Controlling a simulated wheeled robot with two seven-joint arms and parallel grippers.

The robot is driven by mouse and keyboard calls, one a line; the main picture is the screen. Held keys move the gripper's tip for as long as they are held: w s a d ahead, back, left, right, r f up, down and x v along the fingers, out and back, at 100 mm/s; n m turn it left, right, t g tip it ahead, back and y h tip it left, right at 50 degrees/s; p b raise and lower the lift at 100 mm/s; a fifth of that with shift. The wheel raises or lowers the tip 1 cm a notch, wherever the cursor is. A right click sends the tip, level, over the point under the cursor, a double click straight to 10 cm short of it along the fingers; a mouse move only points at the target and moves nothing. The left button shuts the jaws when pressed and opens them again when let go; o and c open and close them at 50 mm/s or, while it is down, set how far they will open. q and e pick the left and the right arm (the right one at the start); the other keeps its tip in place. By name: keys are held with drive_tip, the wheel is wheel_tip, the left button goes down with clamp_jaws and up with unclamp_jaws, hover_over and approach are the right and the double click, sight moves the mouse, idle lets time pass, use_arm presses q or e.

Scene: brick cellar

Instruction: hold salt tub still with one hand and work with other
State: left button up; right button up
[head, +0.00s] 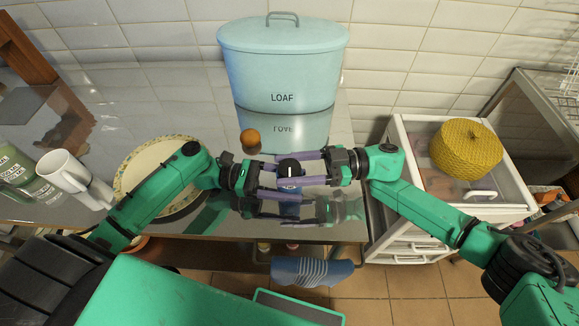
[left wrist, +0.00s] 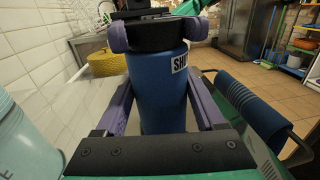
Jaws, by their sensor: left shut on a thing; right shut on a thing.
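The salt tub is a blue cylinder with a black lid. In the head view its dark lid (head: 289,168) shows between my two grippers, above the metal worktop's front part. In the left wrist view the blue body (left wrist: 160,95) stands upright with a white label (left wrist: 180,62), only partly readable. My left gripper (head: 284,181) is shut on the tub's body, one purple finger on each side. My right gripper (head: 293,167) is shut on the black lid, which also shows in the left wrist view (left wrist: 156,37). I cannot tell whether the lid is loose.
A large pale-blue LOAF bin (head: 283,75) stands behind, with a small orange-brown ball (head: 250,137) before it. A plate (head: 130,178) and white mug (head: 62,170) are left. A yellow woven basket (head: 466,148) sits on the right drawer unit. A blue striped cloth (head: 312,271) hangs in front.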

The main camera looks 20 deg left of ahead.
drive_tip(key=o, duration=1.4)
drive_tip(key=shift+d, duration=0.1)
drive_tip(key=v, duration=1.2)
